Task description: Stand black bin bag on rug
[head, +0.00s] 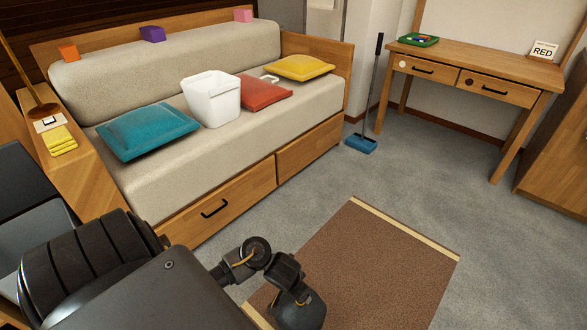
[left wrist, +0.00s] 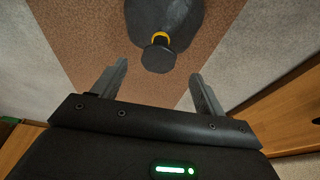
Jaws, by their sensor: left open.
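The black bin bag (head: 300,315) has a yellow tie below a dark knob-like top. It is at the near end of the brown rug (head: 385,255) in the head view, partly behind my left arm. In the left wrist view the bag (left wrist: 172,18) is at the top, its knob pointing toward my left gripper (left wrist: 160,72). The two fingers are open, one on each side of the knob, with no visible contact. I cannot tell whether the bag is upright or tilted. My right gripper is not in view.
A daybed (head: 235,190) with cushions and a white bin (head: 212,98) stands at the left. A wooden desk (head: 465,65) is at the back right. Grey carpet right of the rug is clear.

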